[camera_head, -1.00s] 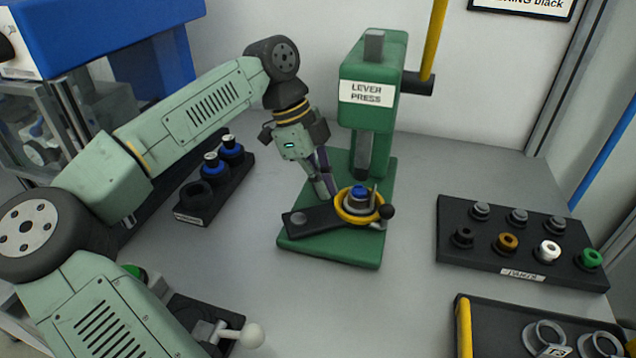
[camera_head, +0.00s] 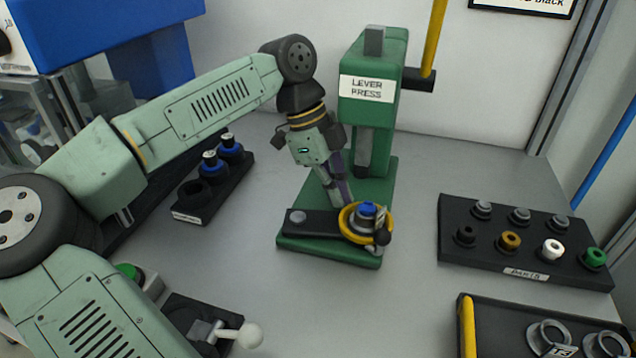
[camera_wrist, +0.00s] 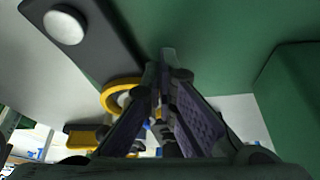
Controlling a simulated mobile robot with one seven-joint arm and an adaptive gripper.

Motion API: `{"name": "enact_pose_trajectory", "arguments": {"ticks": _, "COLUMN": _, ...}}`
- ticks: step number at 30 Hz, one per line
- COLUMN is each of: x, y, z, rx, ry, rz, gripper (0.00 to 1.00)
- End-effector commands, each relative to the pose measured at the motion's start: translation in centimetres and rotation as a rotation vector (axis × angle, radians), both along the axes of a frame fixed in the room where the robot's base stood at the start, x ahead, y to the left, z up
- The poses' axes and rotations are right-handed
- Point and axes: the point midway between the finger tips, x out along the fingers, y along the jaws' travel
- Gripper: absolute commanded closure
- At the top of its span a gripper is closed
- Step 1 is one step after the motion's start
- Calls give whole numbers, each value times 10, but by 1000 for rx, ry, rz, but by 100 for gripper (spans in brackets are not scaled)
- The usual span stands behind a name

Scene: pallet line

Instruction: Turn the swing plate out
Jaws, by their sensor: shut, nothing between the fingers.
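The swing plate (camera_head: 325,223) is a black bar on the green base of the lever press (camera_head: 368,88). Its round grey pivot (camera_head: 297,216) is at the left end. Its right end carries a yellow ring (camera_head: 348,232) holding a blue-topped part (camera_head: 367,209), with a black knob (camera_head: 382,237) at the tip. The ring lies in front of the press ram. My gripper (camera_head: 342,202) is shut and empty, pointing down just behind the plate beside the ring; contact is unclear. In the wrist view the shut fingers (camera_wrist: 165,65) partly hide the yellow ring (camera_wrist: 118,92).
A rack of coloured parts (camera_head: 525,240) stands on the right, with a yellow-edged tray (camera_head: 467,330) in front of it. A black holder with blue parts (camera_head: 215,185) stands left. A white-knobbed lever (camera_head: 250,335) is at front. The table before the press is clear.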

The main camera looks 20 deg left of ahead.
Motion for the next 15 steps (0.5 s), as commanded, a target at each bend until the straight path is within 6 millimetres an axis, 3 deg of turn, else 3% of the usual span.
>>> {"name": "enact_pose_trajectory", "arguments": {"ticks": 7, "x": -6, "y": -8, "z": 0, "rx": -1, "ry": 2, "rz": -118, "gripper": 100}}
{"name": "enact_pose_trajectory", "arguments": {"ticks": 15, "x": -12, "y": -11, "z": -1, "rx": -1, "ry": 1, "rz": -120, "gripper": 100}}
